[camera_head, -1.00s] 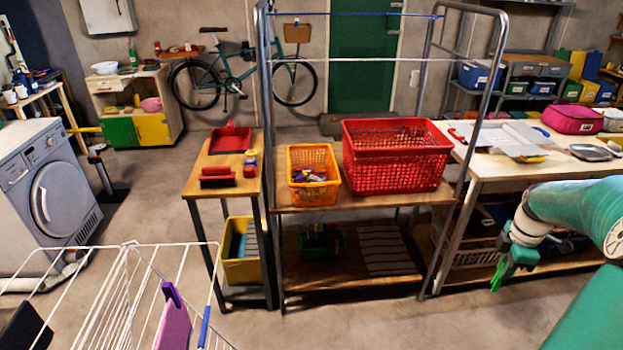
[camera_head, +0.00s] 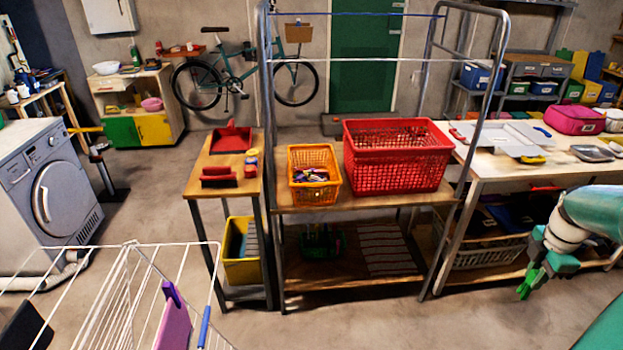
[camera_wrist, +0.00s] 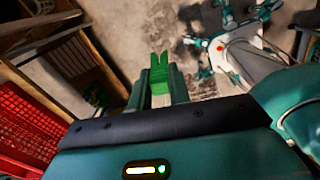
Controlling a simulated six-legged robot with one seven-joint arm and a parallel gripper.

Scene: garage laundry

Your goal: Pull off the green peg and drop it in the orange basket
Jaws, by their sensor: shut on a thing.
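My gripper (camera_head: 540,272) is at the right of the head view, in front of the workbench and low beside its lower shelf. It is shut on the green peg (camera_head: 526,287), whose prongs stick out beyond the fingers. In the wrist view the green peg (camera_wrist: 158,68) sits between my two fingertips (camera_wrist: 160,88), with bare floor beyond it. The orange basket (camera_head: 306,192) stands on the wooden rack shelf, left of the red basket, with several small things inside. My gripper is well to the right of the orange basket.
The large red basket (camera_head: 398,165) stands between the orange basket and my arm's side. The metal rack frame (camera_head: 463,190) rises around both baskets. A thin rod (camera_head: 350,60) and a blue line cross above. A white drying rack (camera_head: 125,285) stands front left.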

